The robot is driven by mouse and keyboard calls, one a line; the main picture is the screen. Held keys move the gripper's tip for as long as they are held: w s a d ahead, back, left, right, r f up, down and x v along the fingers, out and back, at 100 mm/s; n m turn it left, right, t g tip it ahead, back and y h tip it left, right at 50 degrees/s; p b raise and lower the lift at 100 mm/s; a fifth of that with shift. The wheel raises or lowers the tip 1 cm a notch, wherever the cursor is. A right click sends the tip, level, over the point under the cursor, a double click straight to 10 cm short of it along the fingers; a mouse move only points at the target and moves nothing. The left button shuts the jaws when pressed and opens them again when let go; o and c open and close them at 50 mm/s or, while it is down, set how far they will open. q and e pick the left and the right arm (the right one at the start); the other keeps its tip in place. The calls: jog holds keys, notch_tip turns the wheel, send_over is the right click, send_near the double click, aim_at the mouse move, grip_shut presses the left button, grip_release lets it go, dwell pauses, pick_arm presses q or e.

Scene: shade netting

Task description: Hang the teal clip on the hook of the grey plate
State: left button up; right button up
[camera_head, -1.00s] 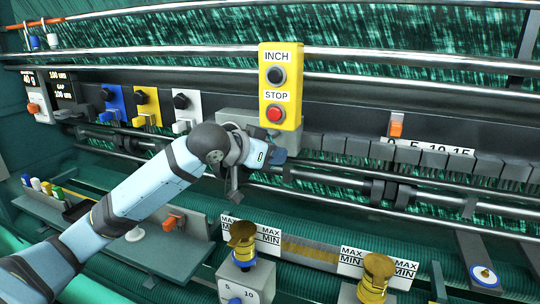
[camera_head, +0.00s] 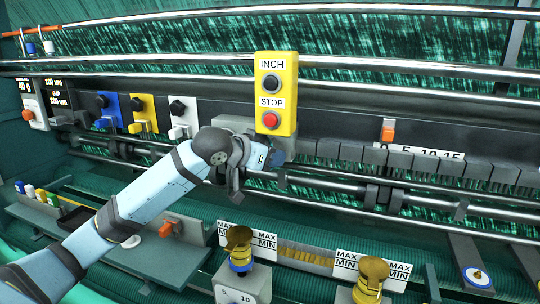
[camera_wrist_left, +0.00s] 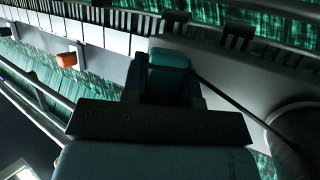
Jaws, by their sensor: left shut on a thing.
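My left gripper (camera_head: 274,160) is in front of the rail, just below the yellow button box. It is shut on the teal clip (camera_wrist_left: 168,60), which shows between its fingers in the left wrist view. In the head view the clip is mostly hidden by the gripper. A pale plate (camera_head: 186,113) with a black knob and a small grey piece below is on the dark beam, left of the gripper. I cannot tell if it is the grey plate; a hook is not clear. The clip is apart from this plate. My right gripper is out of view.
The yellow box (camera_head: 276,95) with INCH and STOP buttons juts out above the gripper. Blue (camera_head: 112,108) and yellow (camera_head: 147,114) plates are at left. Metal rails cross the scene. Brass-topped pots (camera_head: 240,250) stand below. A shelf (camera_head: 150,262) holds small coloured items.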

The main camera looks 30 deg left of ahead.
pick_arm(q)
jog(key=shift+w+a+r, duration=0.1)
jog(key=shift+w+a, duration=0.05)
jog(key=shift+a, duration=0.05)
